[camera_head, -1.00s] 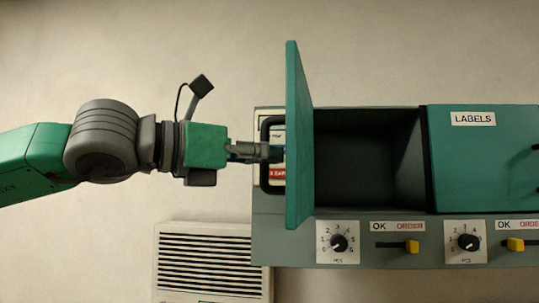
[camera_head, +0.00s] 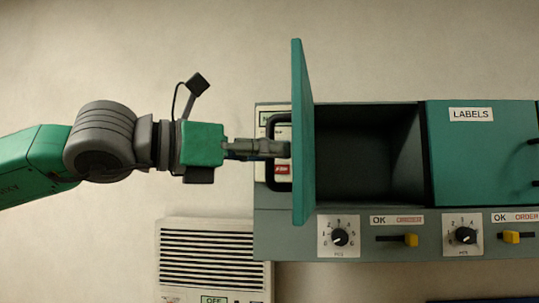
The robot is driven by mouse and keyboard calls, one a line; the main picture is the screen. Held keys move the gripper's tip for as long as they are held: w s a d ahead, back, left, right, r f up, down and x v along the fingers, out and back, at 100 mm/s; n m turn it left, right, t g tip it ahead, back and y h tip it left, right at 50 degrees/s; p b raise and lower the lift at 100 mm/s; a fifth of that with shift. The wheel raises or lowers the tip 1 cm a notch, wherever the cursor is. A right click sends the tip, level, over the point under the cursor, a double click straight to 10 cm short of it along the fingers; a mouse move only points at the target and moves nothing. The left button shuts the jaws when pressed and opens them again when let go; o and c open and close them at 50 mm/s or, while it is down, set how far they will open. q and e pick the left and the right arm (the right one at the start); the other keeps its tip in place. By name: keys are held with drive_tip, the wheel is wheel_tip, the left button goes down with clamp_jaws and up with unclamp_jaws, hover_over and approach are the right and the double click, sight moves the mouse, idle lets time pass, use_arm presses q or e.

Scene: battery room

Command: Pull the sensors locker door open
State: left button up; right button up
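The locker door (camera_head: 302,130) is a green panel standing open, swung out to the left and seen nearly edge-on. Its compartment (camera_head: 370,155) is dark and looks empty. A dark handle (camera_head: 270,150) shows on the door's left side. My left gripper (camera_head: 284,149) reaches in from the left and its fingers are at the handle and door. The fingertips are partly hidden, so I cannot tell whether they are shut on the handle. The door's label is not readable from here. My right gripper is not in view.
A closed green door marked LABELS (camera_head: 475,150) is to the right of the open compartment. Below are dials (camera_head: 340,237) and yellow-tipped levers (camera_head: 410,240). A vented white unit (camera_head: 212,255) is on the lower left. The wall at upper left is clear.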

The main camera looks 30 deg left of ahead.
use_arm(q)
drive_tip(key=shift+w+d, duration=0.2)
drive_tip(key=v, duration=1.2)
